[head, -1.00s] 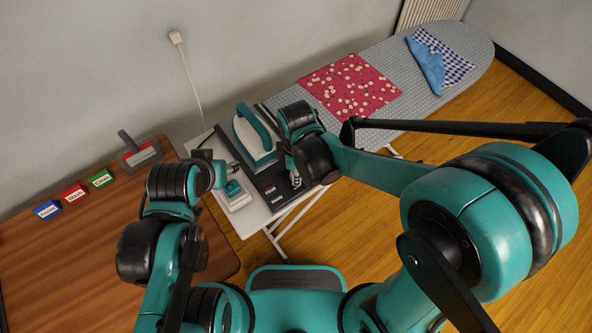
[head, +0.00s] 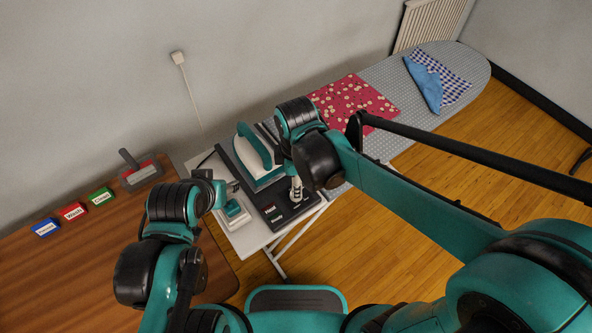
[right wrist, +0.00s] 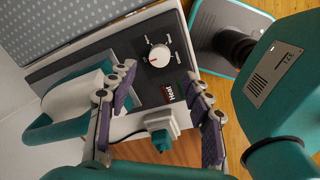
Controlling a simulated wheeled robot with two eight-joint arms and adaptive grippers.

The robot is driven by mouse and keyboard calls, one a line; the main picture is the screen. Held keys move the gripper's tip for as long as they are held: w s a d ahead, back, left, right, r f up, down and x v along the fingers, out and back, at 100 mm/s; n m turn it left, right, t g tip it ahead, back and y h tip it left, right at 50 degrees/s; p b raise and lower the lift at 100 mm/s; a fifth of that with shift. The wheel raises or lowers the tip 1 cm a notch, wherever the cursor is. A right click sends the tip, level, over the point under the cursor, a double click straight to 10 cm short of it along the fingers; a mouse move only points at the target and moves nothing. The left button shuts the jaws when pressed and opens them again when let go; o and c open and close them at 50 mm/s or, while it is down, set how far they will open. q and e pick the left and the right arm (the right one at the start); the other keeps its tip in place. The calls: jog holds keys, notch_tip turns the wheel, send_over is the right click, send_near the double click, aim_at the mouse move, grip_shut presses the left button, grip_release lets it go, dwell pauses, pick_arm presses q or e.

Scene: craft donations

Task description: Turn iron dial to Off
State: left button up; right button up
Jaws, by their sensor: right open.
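The iron's dial (right wrist: 160,55) is a round white knob with a small red mark at its lower left. It sits on a dark panel (right wrist: 180,75) marked "Heat"; its position labels are too small to read. In the right wrist view my right gripper (right wrist: 161,72) is open, one finger either side of the dial's line, apart from it and empty. In the head view the right gripper (head: 296,190) points down over the panel and hides the dial. The teal and white iron (head: 250,165) rests beside the panel. My left gripper (head: 233,187) is left of the panel, its jaws unclear.
A white box with a teal button (head: 233,213) stands left of the panel. The ironing board (head: 385,75) carries a red dotted cloth (head: 350,97) and a blue checked cloth (head: 430,80). Blue, red and green labelled blocks lie on the wooden table (head: 80,270).

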notch_tip(320, 180, up, 5)
jog(key=shift+s, duration=0.15)
dwell(0.5)
jog(key=s+d+m+t, duration=0.2)
jog(key=d+m+t, duration=0.1)
jog(key=d+m, duration=0.6)
jog(key=s+d+f+m+t, duration=0.1)
jog(key=s+d+m+t, duration=0.1)
jog(key=d+m, duration=0.7)
jog(key=shift+s+m+t+b, duration=0.15)
jog(key=shift+m+t+b, duration=0.25)
jog(key=shift+t, duration=0.4)
